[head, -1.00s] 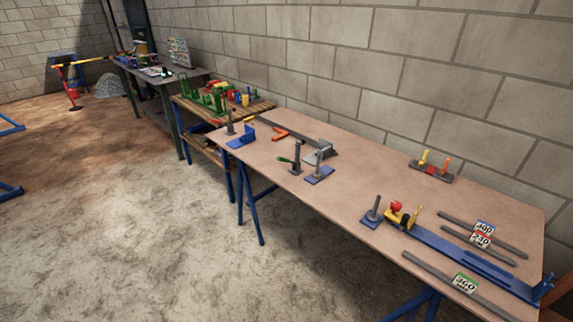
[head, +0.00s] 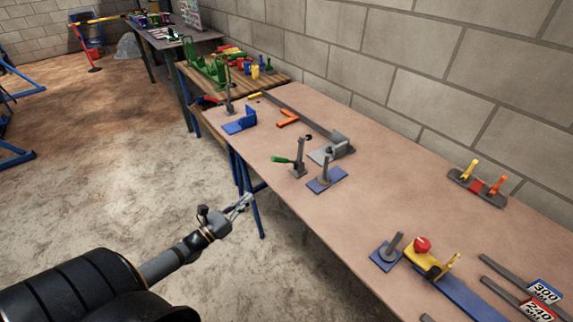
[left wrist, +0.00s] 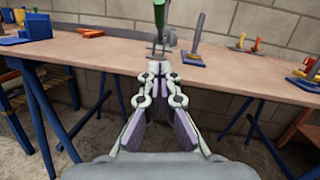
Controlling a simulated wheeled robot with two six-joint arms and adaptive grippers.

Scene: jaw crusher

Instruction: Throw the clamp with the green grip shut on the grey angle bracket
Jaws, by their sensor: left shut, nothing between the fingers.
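The clamp with the green grip (head: 282,160) stands near the front edge of the workbench. Its dark upright part (head: 299,160) shows, and the green grip sticks out to the left. The grey angle bracket (head: 341,142) is just behind and right of it. I cannot tell from here whether the clamp presses on the bracket. My left gripper (head: 246,200) is shut and empty, in front of the bench and apart from the clamp. In the left wrist view, the fingertips (left wrist: 159,70) point at the bench edge below the green grip (left wrist: 177,5). My right gripper is not in view.
A blue plate with an upright tool (head: 327,180) stands close in front of the bracket. A blue angle piece (head: 241,122) and an orange piece (head: 288,118) lie farther left.

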